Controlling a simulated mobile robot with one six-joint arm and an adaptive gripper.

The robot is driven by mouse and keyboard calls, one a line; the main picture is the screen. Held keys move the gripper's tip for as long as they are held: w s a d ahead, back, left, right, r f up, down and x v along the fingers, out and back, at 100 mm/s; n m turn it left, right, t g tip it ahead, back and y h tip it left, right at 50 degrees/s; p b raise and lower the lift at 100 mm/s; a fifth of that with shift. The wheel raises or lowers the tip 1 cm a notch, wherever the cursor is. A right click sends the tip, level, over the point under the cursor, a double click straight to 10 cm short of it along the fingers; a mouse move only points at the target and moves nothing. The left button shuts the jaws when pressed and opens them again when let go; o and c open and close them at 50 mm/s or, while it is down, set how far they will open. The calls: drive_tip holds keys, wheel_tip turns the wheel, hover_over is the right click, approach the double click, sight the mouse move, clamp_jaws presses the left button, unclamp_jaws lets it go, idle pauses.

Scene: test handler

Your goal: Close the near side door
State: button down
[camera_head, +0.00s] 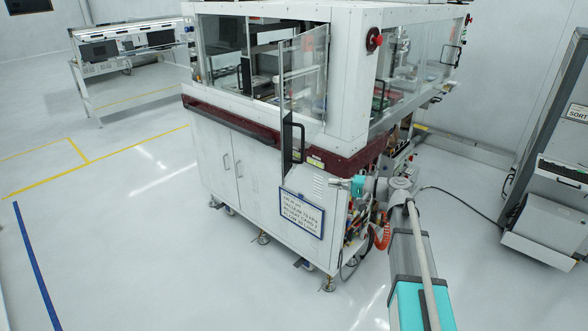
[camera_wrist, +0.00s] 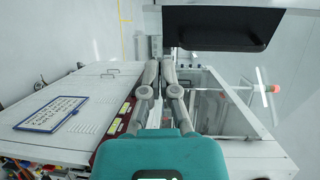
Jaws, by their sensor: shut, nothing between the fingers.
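The near side door (camera_head: 305,78) is a clear glass panel with a thin frame. It stands open, swung out from the front of the white test handler (camera_head: 345,75). Its black handle (camera_head: 287,142) is at its lower left edge. My gripper (camera_head: 333,182) is shut and empty. It is below and to the right of the handle, near the machine's front corner, and appears apart from the door. In the wrist view, the shut fingers (camera_wrist: 160,68) point toward the top of the picture. A large dark shape (camera_wrist: 220,28) lies beyond them to the right; I cannot tell what it is.
A blue-framed sign (camera_head: 301,213) is on the lower cabinet, below my gripper; it also shows in the wrist view (camera_wrist: 52,113). A dark red ledge (camera_head: 240,128) runs along the machine. A red button (camera_head: 376,40) is on the corner post. The floor at left (camera_head: 120,230) is clear.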

sight(287, 167)
drive_tip(key=shift+w+d+r+y, duration=0.3)
drive_tip(key=shift+w+r+y, duration=0.15)
drive_tip(key=shift+r, duration=0.25)
drive_tip(key=shift+a, duration=0.1)
drive_tip(key=x, duration=1.4)
drive_tip(key=shift+w+f, duration=0.1)
drive_tip(key=shift+w, duration=0.05)
drive_tip(key=shift+w, duration=0.1)
